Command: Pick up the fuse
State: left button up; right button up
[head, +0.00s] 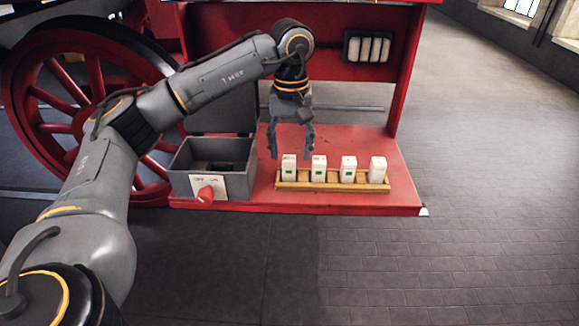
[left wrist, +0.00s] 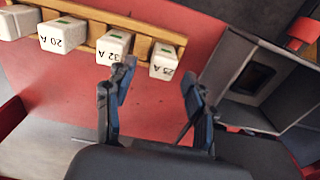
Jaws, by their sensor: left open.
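Several white fuses stand upright in a row in a yellow wooden rack (head: 333,186) on the red deck. The leftmost fuse (head: 289,168) has a green mark; in the left wrist view it reads 25 A (left wrist: 164,66). Beside it there is a fuse marked 32 A (left wrist: 114,46), then one marked 20 A (left wrist: 62,36). My left gripper (head: 291,153) points down over the rack's left end, open and empty. In the left wrist view its fingertips (left wrist: 160,75) frame the 25 A fuse from above, with no visible contact. My right gripper is out of view.
A grey open box (head: 240,186) with a red switch handle (head: 206,194) stands left of the rack. A red panel (head: 350,90) rises behind, with a dark holder of white pieces (head: 368,48). A red spoked wheel is at left. The floor at right is clear.

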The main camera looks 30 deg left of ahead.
aim_at(288, 158)
pick_arm(q)
jog(key=f+p, duration=0.1)
jog(key=f, duration=0.2)
jog(key=shift+s+a+f+p, duration=0.2)
jog(key=shift+f+p, duration=0.1)
jog(key=shift+p, duration=0.1)
jog(key=shift+f, duration=0.35)
jog(key=shift+w+f, duration=0.1)
jog(key=shift+f, duration=0.1)
jog(key=shift+d, duration=0.1)
jog(key=c, duration=1)
grip_shut()
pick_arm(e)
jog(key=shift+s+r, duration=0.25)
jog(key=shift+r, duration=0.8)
